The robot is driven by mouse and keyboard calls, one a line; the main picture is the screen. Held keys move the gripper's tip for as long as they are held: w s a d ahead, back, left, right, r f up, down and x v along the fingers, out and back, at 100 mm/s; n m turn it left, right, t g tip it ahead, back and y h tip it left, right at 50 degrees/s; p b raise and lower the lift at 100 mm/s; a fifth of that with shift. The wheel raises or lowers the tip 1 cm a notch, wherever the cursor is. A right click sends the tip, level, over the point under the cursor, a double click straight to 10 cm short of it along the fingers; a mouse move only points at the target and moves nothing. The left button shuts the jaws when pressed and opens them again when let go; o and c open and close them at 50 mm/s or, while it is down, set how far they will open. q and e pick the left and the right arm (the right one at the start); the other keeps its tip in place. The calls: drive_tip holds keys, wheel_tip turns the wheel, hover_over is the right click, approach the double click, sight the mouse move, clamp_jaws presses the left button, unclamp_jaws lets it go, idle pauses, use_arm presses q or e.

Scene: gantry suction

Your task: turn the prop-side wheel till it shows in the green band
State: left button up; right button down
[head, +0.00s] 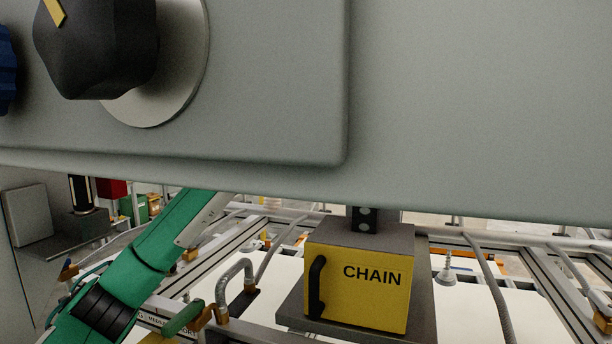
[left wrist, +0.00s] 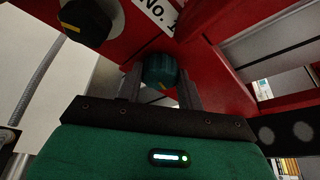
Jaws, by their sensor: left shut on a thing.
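In the left wrist view a small dark teal wheel (left wrist: 160,68) with a yellow mark sits on a red frame. My left gripper (left wrist: 161,77) has one finger on either side of this wheel and is shut on it. No label tells me whether it is the prop-side wheel, and I see no green band in either view. In the head view the left gripper is hidden; a green arm link slopes up behind the grey panel (head: 270,90). My right gripper is in neither view.
A black knob (head: 98,45) with a yellow mark and a blue knob (head: 6,70) are on the grey panel close ahead. Below stands a yellow-fronted CHAIN box (head: 358,285) among rails and hoses. Another black knob (left wrist: 86,20) is near the left gripper in its wrist view.

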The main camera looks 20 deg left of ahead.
use_arm(q)
drive_tip(key=shift+m+y+b, duration=0.5)
drive_tip(key=shift+m+b, duration=0.1)
drive_tip(key=o, duration=1)
drive_tip(key=shift+b+v, duration=3.15)
drive_tip(key=shift+v, duration=3.75)
